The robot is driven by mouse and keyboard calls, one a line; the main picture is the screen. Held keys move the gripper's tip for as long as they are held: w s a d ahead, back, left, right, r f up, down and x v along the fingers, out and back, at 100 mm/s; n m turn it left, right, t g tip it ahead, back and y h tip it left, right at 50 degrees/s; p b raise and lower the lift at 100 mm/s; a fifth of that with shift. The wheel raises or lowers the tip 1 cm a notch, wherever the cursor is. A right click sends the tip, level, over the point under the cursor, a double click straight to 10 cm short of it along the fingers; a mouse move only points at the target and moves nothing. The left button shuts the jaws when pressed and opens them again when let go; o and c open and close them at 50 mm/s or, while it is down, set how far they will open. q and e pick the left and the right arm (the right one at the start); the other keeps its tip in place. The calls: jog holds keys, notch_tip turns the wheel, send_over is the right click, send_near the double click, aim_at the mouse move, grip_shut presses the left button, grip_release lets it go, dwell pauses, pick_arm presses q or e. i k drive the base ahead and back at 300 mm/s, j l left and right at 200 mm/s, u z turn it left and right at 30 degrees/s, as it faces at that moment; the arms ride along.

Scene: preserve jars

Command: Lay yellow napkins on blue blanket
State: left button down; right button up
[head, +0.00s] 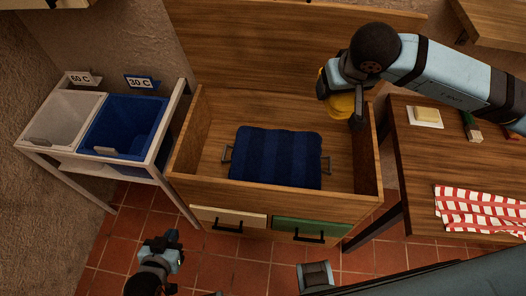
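The blue blanket (277,157), dark with lighter stripes, lies flat inside an open wooden chest (190,172). Grey handles stick out at its left and right sides. A yellow cloth thing (341,103), which looks like the yellow napkins, is at my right gripper (356,108), above the right part of the chest. The gripper appears shut on it, though the wrist hides much of it. It is apart from the blanket. My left gripper (165,242) is low in front of the chest at the left, with nothing visible in it; its finger gap is unclear.
At left, a stand holds a white bin (66,120) marked 60 C and a blue bin (126,128) marked 30 C. The chest walls are raised.

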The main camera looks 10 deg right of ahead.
aim_at(277, 155)
jog(key=i+j, duration=0.1)
jog(key=j, duration=0.25)
jog(key=i+j, duration=0.1)
jog(key=j, duration=0.25)
jog(key=i+j, duration=0.1)
jog(key=j, duration=0.2)
jog(key=i+j, duration=0.1)
jog(key=j, duration=0.25)
